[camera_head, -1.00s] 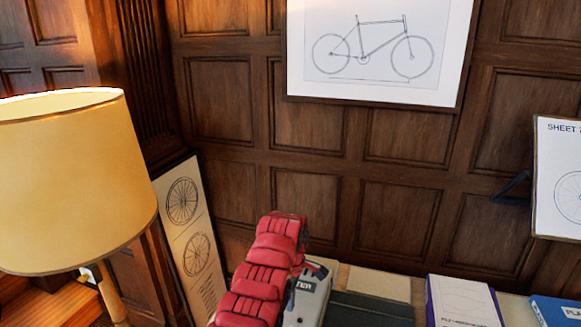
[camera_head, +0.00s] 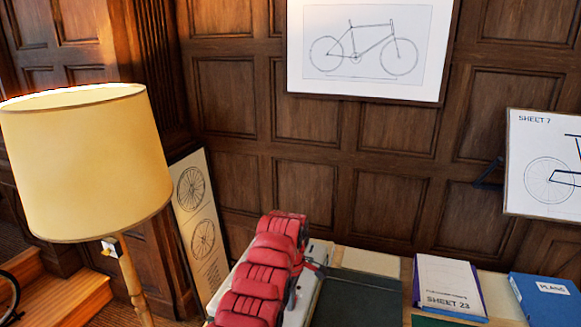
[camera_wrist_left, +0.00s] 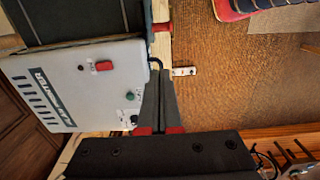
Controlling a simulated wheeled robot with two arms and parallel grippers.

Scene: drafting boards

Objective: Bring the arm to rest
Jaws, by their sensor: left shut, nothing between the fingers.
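My left gripper (camera_wrist_left: 164,78) shows in the left wrist view as two dark fingers with red at their base. They are closed together with nothing between them. They point past the edge of a pale grey box (camera_wrist_left: 78,95) with a red switch; whether they touch it I cannot tell. In the head view my left arm, with red padded covers, rises from the bottom centre, and its fingers are not clearly visible there. My right gripper is in neither view.
A yellow-shaded lamp (camera_head: 85,165) stands at the left. A tall wheel drawing (camera_head: 200,225) leans on the wall. A Sheet 23 folder (camera_head: 448,285) and a blue Plans binder (camera_head: 548,298) lie at the lower right. A Sheet 7 board (camera_head: 543,165) stands at the right.

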